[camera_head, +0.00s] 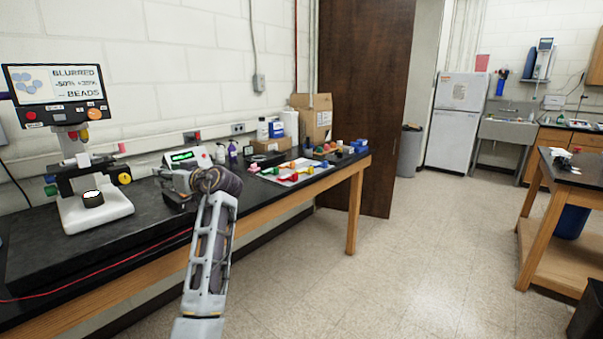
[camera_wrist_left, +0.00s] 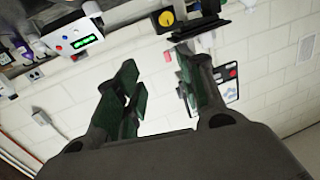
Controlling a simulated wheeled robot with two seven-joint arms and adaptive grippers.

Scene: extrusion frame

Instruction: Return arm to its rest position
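My left arm (camera_head: 208,255) reaches up from the bottom of the head view, with its wrist bent over the black bench. My left gripper (camera_head: 170,183) is over the bench, between the microscope and the small white device with a green display. In the left wrist view the two dark green finger pads of the left gripper (camera_wrist_left: 156,80) stand apart, with nothing held between them. The white wall and part of the microscope's screen show beyond the fingers. My right arm and gripper are in neither view.
The microscope (camera_head: 92,205) stands left of the gripper, and the device with the green display (camera_head: 188,157) is just behind it. A white tray with coloured pieces (camera_head: 298,172) lies farther right on the bench (camera_head: 75,262). The floor (camera_head: 400,270) to the right is clear.

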